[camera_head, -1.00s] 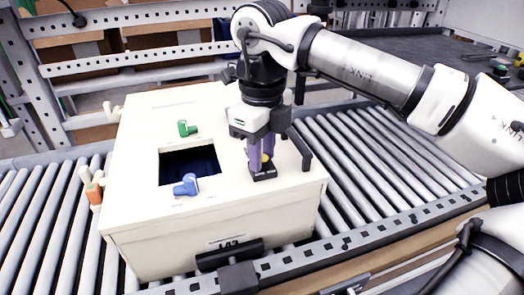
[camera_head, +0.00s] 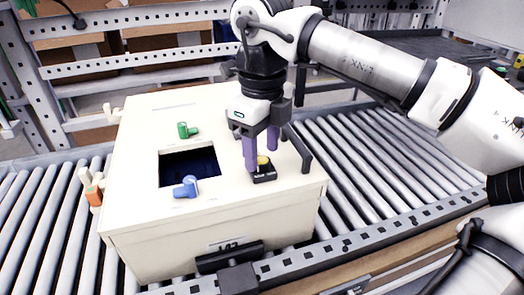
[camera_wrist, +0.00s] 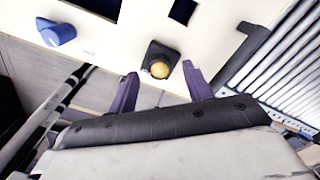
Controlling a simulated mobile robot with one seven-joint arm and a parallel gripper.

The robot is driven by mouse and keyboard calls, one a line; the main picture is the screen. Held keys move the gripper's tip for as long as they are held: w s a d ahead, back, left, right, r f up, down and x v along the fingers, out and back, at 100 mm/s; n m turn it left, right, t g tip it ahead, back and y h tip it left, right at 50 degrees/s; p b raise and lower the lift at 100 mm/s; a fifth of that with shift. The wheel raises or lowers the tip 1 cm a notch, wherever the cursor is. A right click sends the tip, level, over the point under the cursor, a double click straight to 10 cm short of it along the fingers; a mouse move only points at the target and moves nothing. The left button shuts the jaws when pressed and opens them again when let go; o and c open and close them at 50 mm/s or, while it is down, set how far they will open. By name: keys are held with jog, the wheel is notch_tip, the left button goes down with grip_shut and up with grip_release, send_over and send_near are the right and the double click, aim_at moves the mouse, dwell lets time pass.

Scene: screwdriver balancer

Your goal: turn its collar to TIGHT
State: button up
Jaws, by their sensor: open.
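A round yellow knob (camera_head: 263,160), which I take to be the collar, sits on a small black base (camera_head: 265,177) on top of the cream box. It also shows in the wrist view (camera_wrist: 160,69). Any TIGHT marking is too small to read. My gripper (camera_head: 262,157) points down with its purple fingers spread apart, one on either side of the knob. In the wrist view there are gaps between the knob and both fingers, and nothing is held. I cannot tell exactly how high the fingertips are.
The cream box (camera_head: 130,215) stands on a roller conveyor (camera_head: 375,150). Its top has a dark square opening (camera_head: 190,166), a green fitting (camera_head: 187,130) and a blue fitting (camera_head: 186,187). A dark handle (camera_head: 298,150) rises at its right edge.

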aim_at(262, 157)
notch_tip(262, 157, up, 12)
jog(key=shift+r, duration=0.2)
dwell(0.4)
